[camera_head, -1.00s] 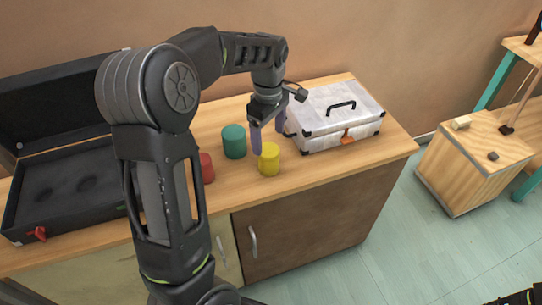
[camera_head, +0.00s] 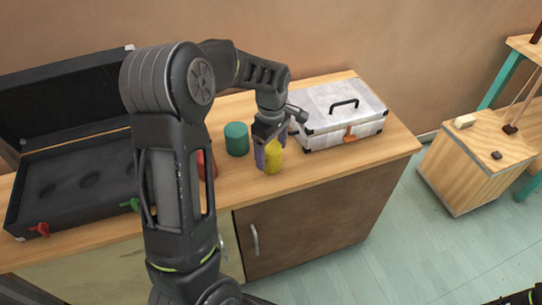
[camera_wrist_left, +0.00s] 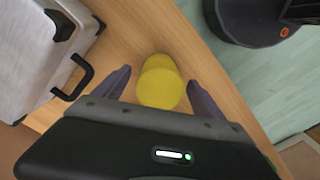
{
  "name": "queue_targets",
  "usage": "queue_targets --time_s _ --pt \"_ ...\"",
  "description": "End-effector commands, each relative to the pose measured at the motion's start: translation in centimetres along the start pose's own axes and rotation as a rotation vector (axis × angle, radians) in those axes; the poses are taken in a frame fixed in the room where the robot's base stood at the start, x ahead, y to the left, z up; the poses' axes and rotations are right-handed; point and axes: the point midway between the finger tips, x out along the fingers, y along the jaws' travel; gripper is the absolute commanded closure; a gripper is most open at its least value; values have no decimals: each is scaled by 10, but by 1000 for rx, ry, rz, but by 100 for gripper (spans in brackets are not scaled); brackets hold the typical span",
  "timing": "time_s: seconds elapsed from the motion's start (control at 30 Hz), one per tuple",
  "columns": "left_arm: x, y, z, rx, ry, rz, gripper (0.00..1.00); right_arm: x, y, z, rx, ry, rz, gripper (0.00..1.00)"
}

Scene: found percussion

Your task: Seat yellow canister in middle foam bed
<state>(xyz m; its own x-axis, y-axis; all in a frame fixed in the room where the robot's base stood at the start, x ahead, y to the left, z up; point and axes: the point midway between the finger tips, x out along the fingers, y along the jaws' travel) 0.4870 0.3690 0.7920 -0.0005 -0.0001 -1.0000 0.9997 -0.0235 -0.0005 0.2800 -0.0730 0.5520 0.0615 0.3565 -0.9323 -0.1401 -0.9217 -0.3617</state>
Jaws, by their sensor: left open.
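The yellow canister (camera_head: 274,158) stands upright on the wooden counter, near its front edge. My left gripper (camera_head: 269,155) is lowered at it with its fingers open. In the left wrist view the canister (camera_wrist_left: 159,85) sits between the two purple-grey fingers (camera_wrist_left: 160,90), with a gap on each side. The black open case (camera_head: 75,183) stands at the left of the counter, with round hollows in its dark foam; my left arm hides its right part. My right gripper is not in view.
A green canister (camera_head: 236,139) stands just left of the gripper. A red canister (camera_head: 205,164) is partly behind my arm. A closed silver case (camera_head: 340,118) stands close to the right. A wooden box (camera_head: 476,165) is on the floor at the right.

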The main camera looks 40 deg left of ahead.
Motion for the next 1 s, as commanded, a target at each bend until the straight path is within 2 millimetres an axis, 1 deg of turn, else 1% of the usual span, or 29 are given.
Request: queue_targets --time_s 0.03,0.13,0.7,1.0 --pt "6 0 0 0 0 -2 19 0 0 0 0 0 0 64" --pt "10 0 0 0 0 0 19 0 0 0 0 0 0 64" --pt "10 0 0 -1 0 1 19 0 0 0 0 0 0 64" --pt "10 0 0 -1 0 1 44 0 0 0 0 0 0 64"
